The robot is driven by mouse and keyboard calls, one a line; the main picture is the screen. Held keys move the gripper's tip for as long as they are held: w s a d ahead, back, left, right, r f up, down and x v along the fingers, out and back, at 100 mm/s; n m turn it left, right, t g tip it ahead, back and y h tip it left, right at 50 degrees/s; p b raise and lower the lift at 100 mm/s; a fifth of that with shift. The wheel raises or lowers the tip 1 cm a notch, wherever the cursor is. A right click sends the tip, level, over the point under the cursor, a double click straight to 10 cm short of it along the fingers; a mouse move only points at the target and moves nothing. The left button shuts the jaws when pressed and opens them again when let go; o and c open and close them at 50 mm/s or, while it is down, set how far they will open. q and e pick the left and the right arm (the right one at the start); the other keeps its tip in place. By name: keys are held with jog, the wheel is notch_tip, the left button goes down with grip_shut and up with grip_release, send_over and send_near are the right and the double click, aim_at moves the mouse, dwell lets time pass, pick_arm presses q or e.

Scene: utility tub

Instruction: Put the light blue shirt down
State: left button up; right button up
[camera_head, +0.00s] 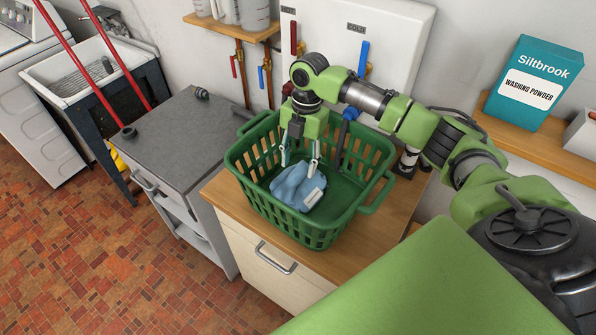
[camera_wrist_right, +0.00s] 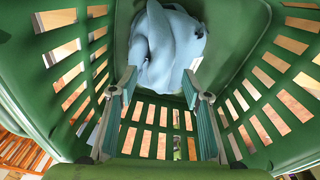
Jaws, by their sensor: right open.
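The light blue shirt (camera_head: 297,187) lies crumpled on the floor of the green basket (camera_head: 262,190), with a small white patch on its right side. My right gripper (camera_head: 301,162) is inside the basket, pointing down just above the shirt, with its fingers spread apart. In the right wrist view the open fingers (camera_wrist_right: 161,88) show with the shirt (camera_wrist_right: 168,45) beyond their tips, at the top middle. Nothing is held between them. I cannot tell whether a fingertip touches the cloth. My left gripper is not in view.
The basket stands on a wooden-topped cabinet (camera_head: 222,188). A grey-topped cabinet (camera_head: 180,135) stands left of it, and a utility sink (camera_head: 85,70) beyond. A washing powder box (camera_head: 530,80) is on a shelf at right. Pipes and valves (camera_head: 295,38) are on the wall behind.

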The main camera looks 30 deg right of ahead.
notch_tip(320, 180, up, 9)
jog(key=d+b, duration=0.1)
jog(key=shift+w+f+b, duration=0.15)
jog(key=shift+b, duration=0.25)
